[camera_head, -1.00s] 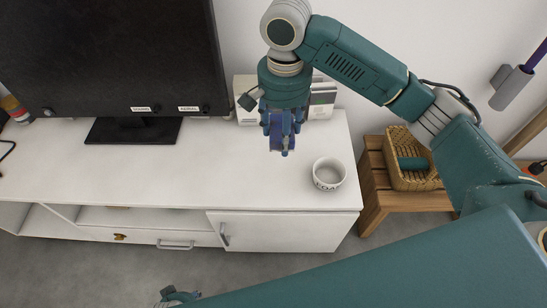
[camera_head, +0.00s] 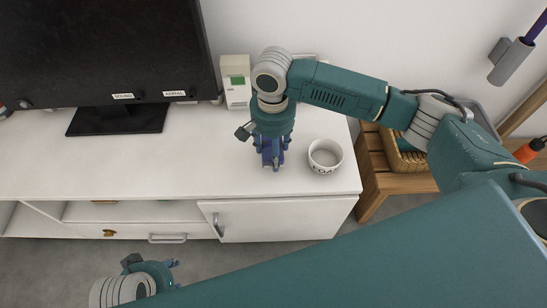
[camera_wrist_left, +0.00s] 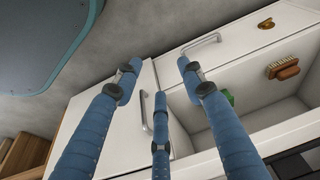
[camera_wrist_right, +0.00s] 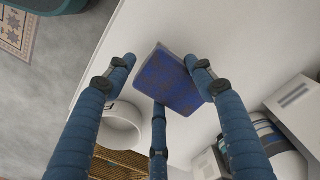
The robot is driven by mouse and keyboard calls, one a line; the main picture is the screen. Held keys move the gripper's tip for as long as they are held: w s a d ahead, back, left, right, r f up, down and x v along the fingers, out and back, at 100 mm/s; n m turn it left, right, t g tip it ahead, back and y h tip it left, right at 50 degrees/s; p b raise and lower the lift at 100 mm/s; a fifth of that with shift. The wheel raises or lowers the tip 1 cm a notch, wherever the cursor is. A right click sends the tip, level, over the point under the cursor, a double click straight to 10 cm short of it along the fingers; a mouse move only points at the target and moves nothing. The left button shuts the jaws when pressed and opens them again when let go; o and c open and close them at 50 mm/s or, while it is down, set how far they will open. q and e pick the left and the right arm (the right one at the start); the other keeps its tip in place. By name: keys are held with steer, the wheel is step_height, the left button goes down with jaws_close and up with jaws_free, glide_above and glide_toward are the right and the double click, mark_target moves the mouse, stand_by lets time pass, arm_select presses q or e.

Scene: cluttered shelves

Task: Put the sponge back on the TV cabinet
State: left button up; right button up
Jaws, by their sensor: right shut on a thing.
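The sponge (camera_wrist_right: 168,82) is a blue-purple block with a paler edge. My right gripper (camera_head: 271,163) is shut on it, over the right part of the white TV cabinet (camera_head: 215,178). In the right wrist view the fingers sit around the sponge, above the white top; I cannot tell whether it touches. In the head view the fingers mostly hide it. My left gripper (camera_head: 172,272) is low in front of the cabinet. In the left wrist view its fingers are spread and empty, facing the cabinet front.
A white bowl (camera_head: 325,157) stands right of the right gripper. A white box (camera_head: 236,82) stands behind, and the TV (camera_head: 117,118) at left. A wooden stool (camera_head: 372,182) with a basket is right of the cabinet. A brush (camera_wrist_left: 283,69) lies in the open compartment. The middle top is clear.

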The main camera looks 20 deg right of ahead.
step_height(320, 180, down, 3)
steer(key=shift+r+b, duration=0.15)
steer(key=shift+b, duration=0.2)
steer(key=shift+f, duration=0.2)
arm_select(q)
steer(key=v, duration=0.3)
steer(key=shift+w+r, duration=0.1)
steer(key=shift+r, duration=0.1)
steer(key=shift+f, duration=0.25)
arm_select(e)
steer(key=shift+f, duration=0.1)
arm_select(q)
steer(key=shift+w+f, duration=0.15)
steer(key=shift+f, duration=0.1)
arm_select(e)
steer(key=o, duration=1.5)
